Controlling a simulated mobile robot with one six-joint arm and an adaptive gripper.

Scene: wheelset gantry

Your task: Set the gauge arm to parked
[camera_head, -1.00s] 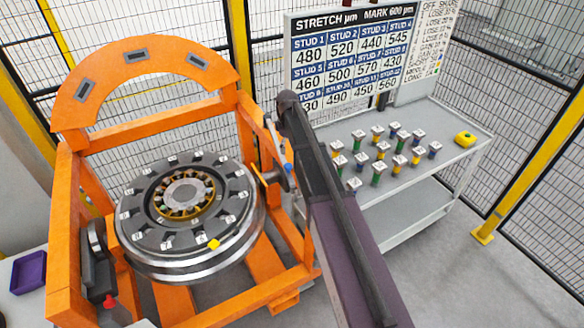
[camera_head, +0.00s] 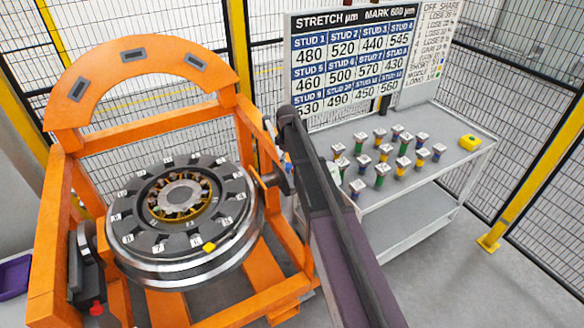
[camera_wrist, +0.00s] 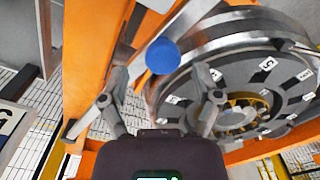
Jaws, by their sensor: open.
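The gauge arm is a slim grey bar (camera_wrist: 190,18) with a round blue knob (camera_wrist: 162,57), running diagonally across the wrist view beside the orange frame. In the head view a short part of the bar (camera_head: 270,128) shows left of my arm; my arm hides much of the rest. My gripper (camera_wrist: 161,78) is open, its two fingers spread to either side of the blue knob in the picture. The knob shows just beyond the fingertips, and I see no contact. No marking for the parked position is readable.
The orange gantry frame (camera_head: 60,200) holds the wheelset (camera_head: 135,262), close to my gripper. Right of my arm, a grey bench (camera_head: 440,140) carries several coloured studs and a yellow block (camera_head: 469,142). A stretch board (camera_head: 350,60) stands behind it. Mesh fencing encloses the area.

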